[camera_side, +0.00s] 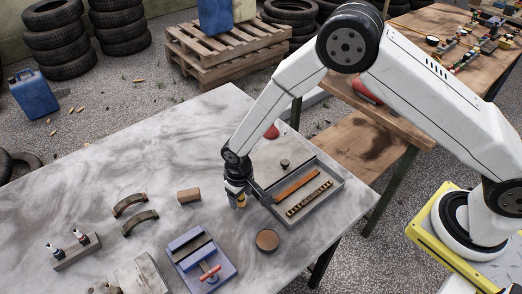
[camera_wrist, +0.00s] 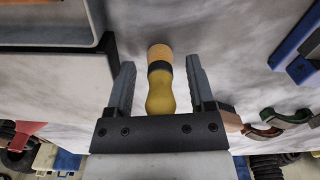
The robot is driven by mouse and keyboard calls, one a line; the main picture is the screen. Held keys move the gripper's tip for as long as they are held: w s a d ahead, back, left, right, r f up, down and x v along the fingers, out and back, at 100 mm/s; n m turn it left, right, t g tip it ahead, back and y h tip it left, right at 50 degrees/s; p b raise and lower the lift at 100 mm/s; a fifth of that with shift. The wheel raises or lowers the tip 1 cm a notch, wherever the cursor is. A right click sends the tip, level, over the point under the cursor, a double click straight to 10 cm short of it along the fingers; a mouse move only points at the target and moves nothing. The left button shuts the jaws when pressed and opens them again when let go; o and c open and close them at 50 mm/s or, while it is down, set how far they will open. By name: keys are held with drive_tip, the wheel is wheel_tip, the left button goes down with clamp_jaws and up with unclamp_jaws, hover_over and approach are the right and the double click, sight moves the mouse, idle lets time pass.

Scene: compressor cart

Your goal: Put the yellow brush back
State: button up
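The yellow brush (camera_wrist: 160,97) has a yellow handle, a black band and a tan end. In the wrist view it lies between the two fingers of my gripper (camera_wrist: 159,66), with a gap showing on each side. My gripper is open around the brush. In the side view my gripper (camera_side: 238,196) points down close to the table, left of the grey tray. A bit of the yellow brush (camera_side: 241,201) shows at its fingertips; the rest is hidden. I cannot tell whether the brush touches the table.
A round brown disc (camera_side: 267,240), a blue fixture (camera_side: 218,270), a brown block (camera_side: 189,196) and two curved shoes (camera_side: 130,205) stand nearby. The table's far left is clear.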

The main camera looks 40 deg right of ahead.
drive_tip(key=shift+r, duration=0.1)
drive_tip(key=shift+r, duration=6.05)
drive_tip(key=shift+d, duration=0.15)
drive_tip(key=s+d+r+m+t, duration=0.1)
drive_tip(key=s+d+r, duration=0.2)
drive_tip(key=s+d, duration=0.4)
drive_tip(key=s+d+r+m+t, duration=0.1)
drive_tip(key=s+d+r, duration=0.3)
drive_tip(key=d, duration=0.9)
drive_tip(key=s, duration=0.3)
drive_tip(key=shift+s+r+t, duration=0.15)
drive_tip(key=shift+t, duration=0.15)
drive_tip(key=shift+d, duration=0.1)
